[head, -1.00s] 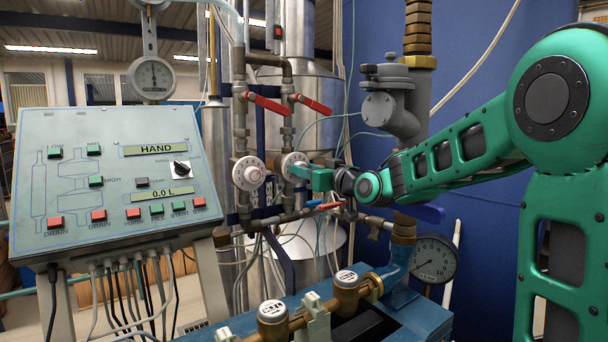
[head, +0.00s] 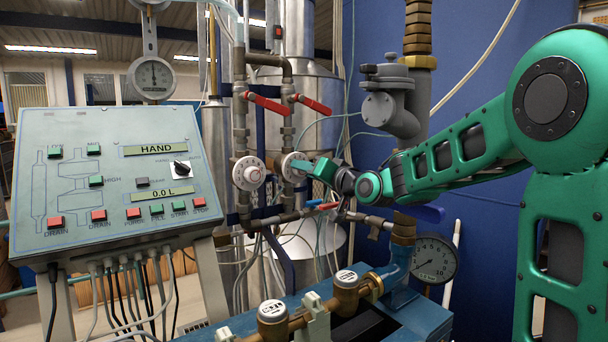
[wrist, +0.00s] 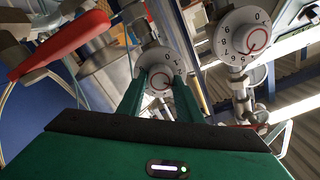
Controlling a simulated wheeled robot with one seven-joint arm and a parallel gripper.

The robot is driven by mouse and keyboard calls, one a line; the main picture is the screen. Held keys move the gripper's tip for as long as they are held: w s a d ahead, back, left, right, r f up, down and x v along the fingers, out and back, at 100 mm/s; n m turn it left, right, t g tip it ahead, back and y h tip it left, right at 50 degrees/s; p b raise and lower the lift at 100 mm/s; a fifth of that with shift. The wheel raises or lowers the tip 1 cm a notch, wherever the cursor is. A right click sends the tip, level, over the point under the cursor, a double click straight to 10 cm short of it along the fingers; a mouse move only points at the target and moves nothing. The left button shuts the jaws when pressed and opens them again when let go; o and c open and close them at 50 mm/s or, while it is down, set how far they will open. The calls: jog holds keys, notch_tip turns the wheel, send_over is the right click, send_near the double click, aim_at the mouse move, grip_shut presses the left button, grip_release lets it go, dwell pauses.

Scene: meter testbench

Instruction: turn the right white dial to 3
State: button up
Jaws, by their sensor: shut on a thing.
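The right white dial (head: 289,172) is on the right pipe, partly hidden behind my gripper (head: 302,165) in the head view. In the wrist view my green fingers (wrist: 158,88) reach its face (wrist: 159,62) on both sides and are shut on its knob. A red ring with a pointer shows between the fingers (wrist: 160,81); some numerals show at the rim, but the setting cannot be read surely. The left white dial (head: 248,173) is apart from my gripper; it also shows in the wrist view (wrist: 242,38).
Two red lever handles (head: 268,104) (head: 312,104) are above the dials. A red and blue handle (head: 322,205) is below my gripper. The control panel (head: 110,215) stands at left, a pressure gauge (head: 434,259) at lower right. Pipes and thin hoses surround the dials.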

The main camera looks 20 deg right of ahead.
jog(key=shift+d, duration=0.2)
jog(key=o, duration=1)
jog(key=shift+o, duration=0.2)
jog(key=v, duration=1)
jog(key=shift+s, duration=0.35)
jog(key=shift+d, duration=0.1)
